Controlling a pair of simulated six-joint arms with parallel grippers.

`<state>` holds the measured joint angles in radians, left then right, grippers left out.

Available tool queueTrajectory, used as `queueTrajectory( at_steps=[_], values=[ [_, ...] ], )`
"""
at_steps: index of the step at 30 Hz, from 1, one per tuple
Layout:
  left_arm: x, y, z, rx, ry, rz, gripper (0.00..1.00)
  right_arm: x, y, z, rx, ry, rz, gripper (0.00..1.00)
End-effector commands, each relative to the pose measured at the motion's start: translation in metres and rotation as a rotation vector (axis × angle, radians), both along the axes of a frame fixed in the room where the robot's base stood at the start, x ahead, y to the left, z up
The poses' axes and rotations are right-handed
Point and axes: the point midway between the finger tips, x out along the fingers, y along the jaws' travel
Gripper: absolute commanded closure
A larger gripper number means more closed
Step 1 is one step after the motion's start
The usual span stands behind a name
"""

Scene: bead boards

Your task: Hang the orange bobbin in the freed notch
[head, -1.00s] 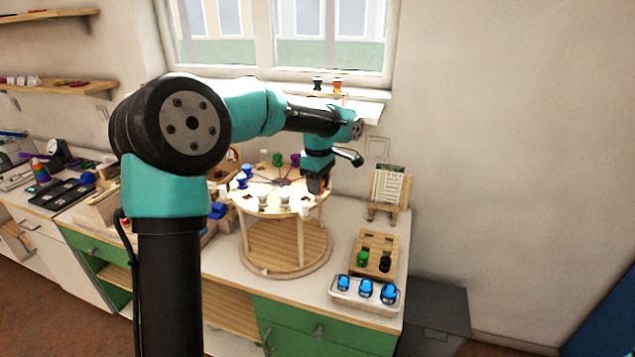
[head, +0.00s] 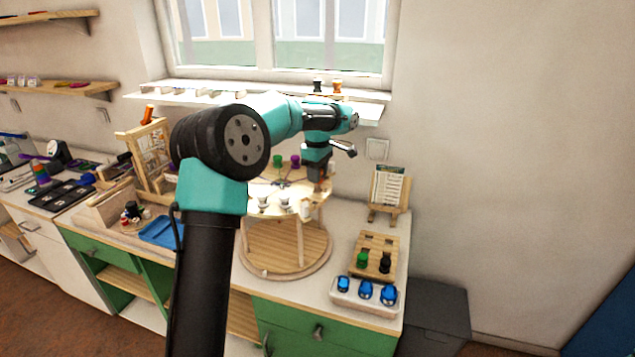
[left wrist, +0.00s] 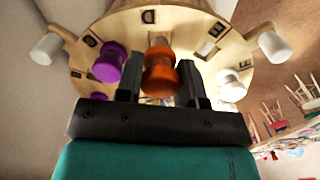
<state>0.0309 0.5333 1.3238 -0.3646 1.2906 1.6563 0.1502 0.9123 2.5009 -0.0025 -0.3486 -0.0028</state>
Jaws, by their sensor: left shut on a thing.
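My left gripper (head: 321,188) is at the right rim of the round wooden carousel top. In the left wrist view, its two fingers (left wrist: 160,88) are shut on the orange bobbin (left wrist: 159,72), which is at the edge of the lettered wooden disc (left wrist: 180,22). A purple bobbin (left wrist: 110,63) hangs on one side of it and a white bobbin (left wrist: 232,86) on the other, both apart from the fingers. The notch behind the orange bobbin is hidden, and I cannot tell whether the bobbin is seated. My right gripper is not in view.
Black (head: 318,84) and orange (head: 337,87) bobbins stand on the window shelf. A wooden block (head: 375,244) with green and black pieces and a tray of blue pieces (head: 341,297) lie at right. A card stand (head: 388,190) is behind them. My arm hides the carousel's left side.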

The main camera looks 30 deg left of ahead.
Motion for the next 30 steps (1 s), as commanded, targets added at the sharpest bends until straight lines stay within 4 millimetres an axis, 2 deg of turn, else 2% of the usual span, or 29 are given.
queueTrajectory(
  at_steps=[3, 7, 20, 21, 24, 30],
  values=[
    [-0.001, 0.0, -0.016, 0.0, 0.004, 0.0, 0.89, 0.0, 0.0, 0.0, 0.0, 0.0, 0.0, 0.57],
    [0.0, 0.0, -0.028, 0.0, 0.002, 0.0, 0.89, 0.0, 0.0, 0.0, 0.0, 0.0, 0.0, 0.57],
    [0.0, 0.0, -0.033, 0.0, 0.001, 0.0, 0.89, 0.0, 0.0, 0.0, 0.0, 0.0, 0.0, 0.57],
    [0.0, 0.0, -0.033, 0.0, 0.001, 0.0, 0.63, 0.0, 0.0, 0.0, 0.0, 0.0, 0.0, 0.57],
    [0.0, 0.0, -0.033, 0.0, 0.001, 0.0, 0.54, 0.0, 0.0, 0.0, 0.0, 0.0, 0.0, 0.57],
    [0.0, 0.0, -0.033, 0.0, 0.001, 0.0, 0.54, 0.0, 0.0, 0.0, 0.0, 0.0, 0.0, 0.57]
  ],
)
